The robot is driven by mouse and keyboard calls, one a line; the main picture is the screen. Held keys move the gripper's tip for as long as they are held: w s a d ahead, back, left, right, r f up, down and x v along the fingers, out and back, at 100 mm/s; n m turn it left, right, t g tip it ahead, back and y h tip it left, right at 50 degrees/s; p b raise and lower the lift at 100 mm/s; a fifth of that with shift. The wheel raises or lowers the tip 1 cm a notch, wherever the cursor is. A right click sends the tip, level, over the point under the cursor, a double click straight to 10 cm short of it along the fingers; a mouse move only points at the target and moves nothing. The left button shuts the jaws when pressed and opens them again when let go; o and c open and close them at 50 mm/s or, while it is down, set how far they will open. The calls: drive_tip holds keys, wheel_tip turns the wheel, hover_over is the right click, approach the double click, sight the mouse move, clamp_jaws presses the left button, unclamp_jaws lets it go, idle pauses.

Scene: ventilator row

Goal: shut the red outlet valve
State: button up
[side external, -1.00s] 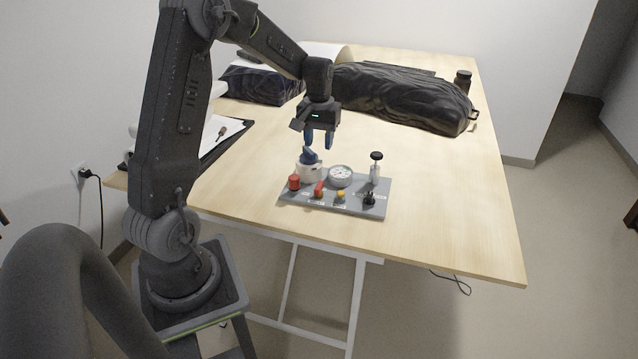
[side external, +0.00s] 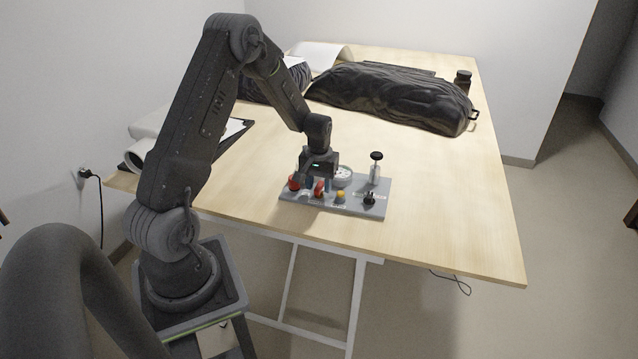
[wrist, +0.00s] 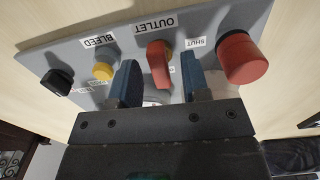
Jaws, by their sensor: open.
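The red outlet valve lever (wrist: 159,66) sits under the OUTLET label on the grey panel (wrist: 208,22), with some yellow behind it. In the wrist view it points towards my gripper, and the SHUT label (wrist: 196,42) is to its right. In the side external view the red lever (side external: 319,190) is at the panel's front, partly covered by my gripper (side external: 318,184). My gripper's blue fingers (wrist: 159,72) are open, one on each side of the lever in the wrist view, with gaps visible. I cannot tell whether they are at its full depth.
A round red knob (wrist: 243,58) is close beside one finger. A yellow BLEED knob (wrist: 103,70) and a black knob (wrist: 57,81) are on the other side. A gauge (side external: 344,174) and a black-topped post (side external: 376,168) stand on the panel. The table right of the panel is clear.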

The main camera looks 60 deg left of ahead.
drive_tip(key=shift+c, duration=0.3)
clamp_jaws()
drive_tip(key=shift+m, duration=0.3)
drive_tip(key=m, duration=0.3)
drive_tip(key=shift+m, duration=0.4)
drive_tip(key=m, duration=0.9)
drive_tip(key=shift+m, duration=2.2)
